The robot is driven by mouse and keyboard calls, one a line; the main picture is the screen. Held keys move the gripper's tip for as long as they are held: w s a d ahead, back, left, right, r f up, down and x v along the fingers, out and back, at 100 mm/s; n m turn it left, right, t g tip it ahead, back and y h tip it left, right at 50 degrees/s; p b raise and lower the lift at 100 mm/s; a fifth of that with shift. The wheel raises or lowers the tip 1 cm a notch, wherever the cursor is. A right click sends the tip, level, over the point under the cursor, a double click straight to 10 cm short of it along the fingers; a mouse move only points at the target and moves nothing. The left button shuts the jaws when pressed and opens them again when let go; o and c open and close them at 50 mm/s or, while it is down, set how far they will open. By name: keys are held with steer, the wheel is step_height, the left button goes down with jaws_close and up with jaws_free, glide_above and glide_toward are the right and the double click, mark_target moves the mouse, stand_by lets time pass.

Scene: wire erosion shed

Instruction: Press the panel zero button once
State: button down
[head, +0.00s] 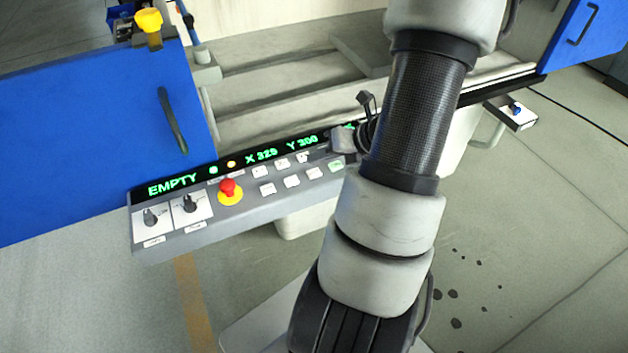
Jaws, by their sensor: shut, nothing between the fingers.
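The control panel (180,232) is a grey sloped console below the machine, tilted in the picture. It carries two rows of small white push buttons (292,181) and a greenish button (336,166); their labels are too small to read, so I cannot tell which is the zero button. Its display strip (172,186) reads EMPTY, X 329 and Y 300. My gripper (318,150) shows partly behind my forearm, over the right part of the panel, shut and empty. Whether it touches a button I cannot tell. My arm hides the panel's right end.
A red stop button on a yellow base (230,192) and two black rotary knobs (190,204) are on the panel's left. Blue doors (90,150) with dark handles flank the machine bed. A small box with a blue button (515,108) is at right.

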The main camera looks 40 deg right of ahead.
mark_target(318, 174)
steer(key=shift+f+b, duration=0.35)
steer(key=shift+f, duration=0.55)
steer(key=shift+f, duration=0.1)
stand_by(1.2)
steer(key=shift+f, duration=0.3)
steer(key=shift+f+b, duration=0.4)
steer(key=shift+b, duration=0.15)
stand_by(0.5)
steer(key=shift+r, duration=0.1)
steer(key=shift+r+p, duration=0.75)
steer(key=shift+p, duration=0.05)
step_height(318, 174, up, 5)
steer(key=p, duration=0.4)
steer(key=shift+p, duration=0.3)
stand_by(0.5)
